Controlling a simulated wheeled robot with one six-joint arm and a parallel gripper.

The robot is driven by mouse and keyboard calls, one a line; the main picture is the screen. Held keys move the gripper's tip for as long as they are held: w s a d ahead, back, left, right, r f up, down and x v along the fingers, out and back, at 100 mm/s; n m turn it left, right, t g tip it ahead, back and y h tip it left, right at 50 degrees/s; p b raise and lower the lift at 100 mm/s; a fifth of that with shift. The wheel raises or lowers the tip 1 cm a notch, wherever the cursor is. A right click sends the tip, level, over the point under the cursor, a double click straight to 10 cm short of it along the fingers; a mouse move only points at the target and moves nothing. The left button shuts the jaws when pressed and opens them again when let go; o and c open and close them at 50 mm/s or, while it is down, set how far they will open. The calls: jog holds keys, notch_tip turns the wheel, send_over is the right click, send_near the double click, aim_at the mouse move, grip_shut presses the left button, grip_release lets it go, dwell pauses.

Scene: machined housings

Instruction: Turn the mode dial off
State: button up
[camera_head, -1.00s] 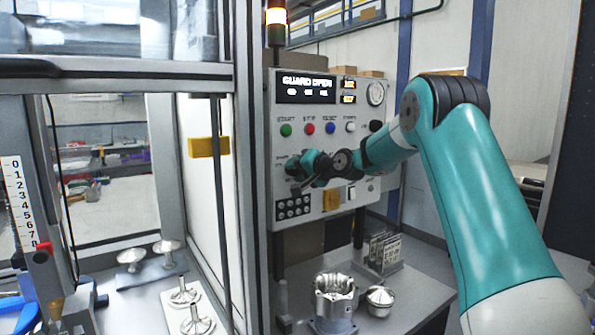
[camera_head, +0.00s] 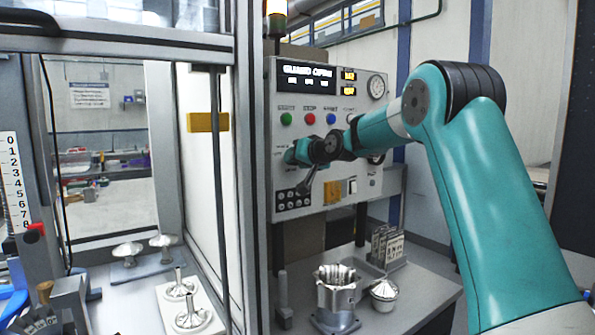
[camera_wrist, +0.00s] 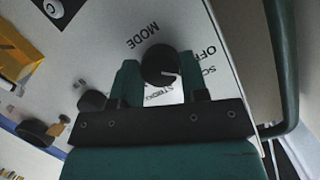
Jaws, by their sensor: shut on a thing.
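The mode dial (camera_wrist: 160,65) is a round black knob with a white pointer mark, on the white panel beside the printed word MODE. In the wrist view its pointer faces the lower right, toward the printed labels; OFF is printed to the right of the knob. My gripper (camera_wrist: 158,80) is shut on the dial, one teal finger on each side. In the head view my gripper (camera_head: 288,157) is against the left part of the control panel (camera_head: 345,190), and my wrist hides the dial there.
A lit display (camera_head: 305,78) and a row of coloured buttons are above my gripper. A dark lever (camera_head: 306,181) sticks out just below it. A yellow bracket (camera_head: 207,122) is on the frame at left. A metal housing (camera_head: 337,298) stands on the bench below.

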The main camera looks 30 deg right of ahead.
jog(key=shift+f+n+h+b, duration=0.1)
jog(key=shift+n+h+b, duration=0.5)
jog(key=shift+n+b, duration=0.6)
jog(key=o, duration=0.9)
jog(key=b+v, duration=0.5)
jog(key=v, duration=1.2)
jog(key=shift+s+r, duration=0.2)
